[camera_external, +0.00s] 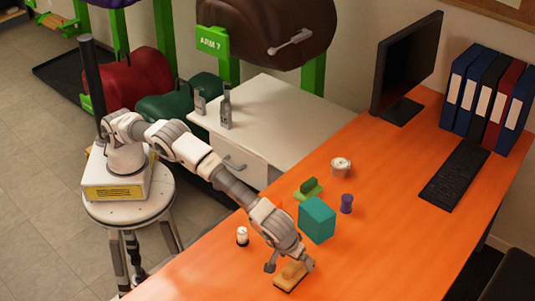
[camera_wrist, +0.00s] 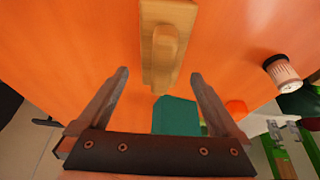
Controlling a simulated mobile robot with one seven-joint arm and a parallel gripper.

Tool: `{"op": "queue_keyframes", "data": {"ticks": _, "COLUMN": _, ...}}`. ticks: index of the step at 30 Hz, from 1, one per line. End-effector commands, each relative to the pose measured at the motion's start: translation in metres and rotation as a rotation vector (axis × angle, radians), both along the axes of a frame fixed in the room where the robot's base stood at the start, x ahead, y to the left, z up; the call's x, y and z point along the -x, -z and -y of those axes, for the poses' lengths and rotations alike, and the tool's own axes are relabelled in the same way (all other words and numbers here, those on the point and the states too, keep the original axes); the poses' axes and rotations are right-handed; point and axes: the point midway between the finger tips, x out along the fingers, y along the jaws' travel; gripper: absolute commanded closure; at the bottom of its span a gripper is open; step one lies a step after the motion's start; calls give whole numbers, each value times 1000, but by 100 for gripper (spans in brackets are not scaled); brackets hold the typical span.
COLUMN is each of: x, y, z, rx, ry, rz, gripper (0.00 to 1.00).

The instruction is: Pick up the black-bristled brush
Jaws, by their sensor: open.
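The brush has a pale wooden body with a raised handle and a thin dark layer underneath; it lies on the orange table in the external view (camera_external: 290,279) and handle up in the wrist view (camera_wrist: 168,45). My gripper is open and low over the brush in the external view (camera_external: 290,266), with one finger on each side of it. In the wrist view my gripper (camera_wrist: 159,75) has nothing between its fingers, and the brush lies ahead of the fingertips. The bristles are mostly hidden under the wood.
A teal block (camera_external: 317,220) stands just behind my gripper. A green brush-like item (camera_external: 308,189), a purple spool (camera_external: 346,204), a white roll (camera_external: 341,167) and a small white jar (camera_external: 242,236) are nearby. The table's right front is clear.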

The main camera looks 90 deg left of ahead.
Motion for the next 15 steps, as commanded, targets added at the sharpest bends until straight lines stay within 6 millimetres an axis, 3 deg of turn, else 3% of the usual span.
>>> {"op": "queue_keyframes", "data": {"ticks": 9, "x": -7, "y": 43, "z": -11, "rx": -2, "ry": -2, "rz": -2, "gripper": 0}}
{"op": "queue_keyframes", "data": {"ticks": 15, "x": -8, "y": 46, "z": -12, "rx": 0, "ry": -1, "rz": 0, "gripper": 0}}
